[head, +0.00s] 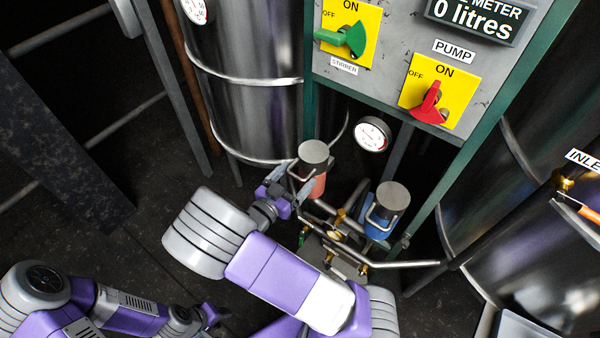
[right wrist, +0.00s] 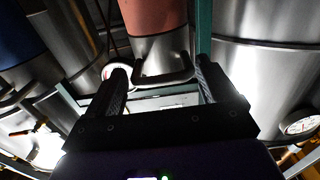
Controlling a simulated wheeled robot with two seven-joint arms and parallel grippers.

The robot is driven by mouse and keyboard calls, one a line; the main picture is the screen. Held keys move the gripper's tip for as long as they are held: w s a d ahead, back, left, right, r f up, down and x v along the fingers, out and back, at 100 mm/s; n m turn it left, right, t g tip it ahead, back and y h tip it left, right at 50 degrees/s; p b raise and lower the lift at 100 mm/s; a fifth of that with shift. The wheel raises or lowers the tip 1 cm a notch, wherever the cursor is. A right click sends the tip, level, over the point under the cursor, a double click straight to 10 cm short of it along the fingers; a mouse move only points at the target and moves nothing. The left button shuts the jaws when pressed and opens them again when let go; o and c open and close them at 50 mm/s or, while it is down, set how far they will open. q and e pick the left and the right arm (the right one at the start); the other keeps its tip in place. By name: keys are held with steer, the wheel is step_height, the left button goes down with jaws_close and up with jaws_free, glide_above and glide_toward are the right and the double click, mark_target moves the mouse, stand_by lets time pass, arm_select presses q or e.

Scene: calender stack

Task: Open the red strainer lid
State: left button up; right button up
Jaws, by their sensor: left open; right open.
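The red strainer (head: 313,185) stands below the control panel, with a grey cylindrical lid (head: 313,153) and a bent metal handle on the lid's side. In the right wrist view its red body (right wrist: 152,15) is at the top, with the lid (right wrist: 160,52) and handle (right wrist: 164,78) below. My right gripper (head: 294,183) is open beside the lid. In the right wrist view, its fingers (right wrist: 163,76) lie on either side of the handle; contact cannot be told. My left gripper (head: 214,314) is open, low at left, away from the strainer.
A blue strainer (head: 380,221) with a grey lid (head: 393,196) stands right of the red one. Pipes and small valves (head: 334,236) run below them. A gauge (head: 372,135) hangs behind. Steel tanks (head: 245,110) stand on both sides. The panel (head: 390,75) is above.

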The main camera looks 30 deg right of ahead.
mark_target(308, 163)
arm_select(q)
steer(key=shift+f, duration=0.3)
arm_select(e)
steer(key=x, duration=0.2)
steer(key=shift+w+d, duration=0.1)
steer(key=shift+d, duration=0.1)
